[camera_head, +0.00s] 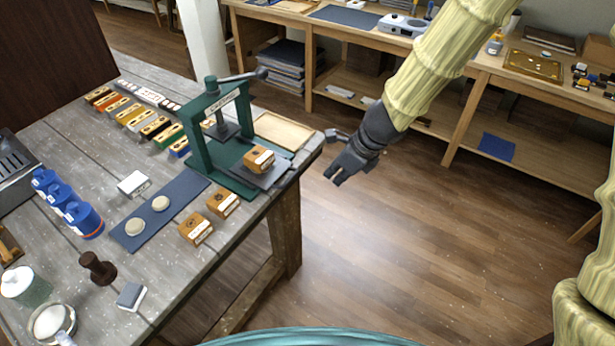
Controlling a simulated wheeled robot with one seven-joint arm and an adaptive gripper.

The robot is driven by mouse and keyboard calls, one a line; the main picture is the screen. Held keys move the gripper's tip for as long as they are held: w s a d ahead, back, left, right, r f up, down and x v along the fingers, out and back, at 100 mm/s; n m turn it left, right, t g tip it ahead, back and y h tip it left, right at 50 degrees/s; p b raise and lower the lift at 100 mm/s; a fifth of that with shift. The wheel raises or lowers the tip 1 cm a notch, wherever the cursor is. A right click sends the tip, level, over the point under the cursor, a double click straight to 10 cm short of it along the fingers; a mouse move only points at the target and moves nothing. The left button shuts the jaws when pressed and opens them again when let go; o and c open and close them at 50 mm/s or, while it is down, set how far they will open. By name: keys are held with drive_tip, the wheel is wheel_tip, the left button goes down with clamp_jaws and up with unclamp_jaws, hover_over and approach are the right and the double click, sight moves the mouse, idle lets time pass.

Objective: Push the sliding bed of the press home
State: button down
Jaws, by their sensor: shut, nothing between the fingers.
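The green press (222,130) stands at the right end of the grey wooden table, with a dark screw handle on top and a dark platen hanging under its crossbar. Its grey sliding bed (277,174) sticks out at the front right, toward the table's edge. A wooden block with a white label (259,158) sits on the bed. My gripper (340,178) is shut and empty, to the right of the bed and apart from it, over the floor beyond the table edge. Whether it is level with the bed is hard to tell.
Two labelled wooden blocks (209,216) stand in front of the press. A blue mat (133,235) with two pale discs lies left of them. A wooden tray (272,131) lies behind the press. The floor (400,250) right of the table is clear.

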drive_tip(key=w+a+f+b, duration=0.1)
drive_tip(key=w+a+f, duration=0.4)
drive_tip(key=a+f, duration=0.2)
drive_tip(key=shift+w+f+b, duration=0.15)
drive_tip(key=shift+f+b, duration=0.1)
drive_tip(key=shift+b, duration=0.1)
idle(0.5)
drive_tip(key=shift+a, duration=0.1)
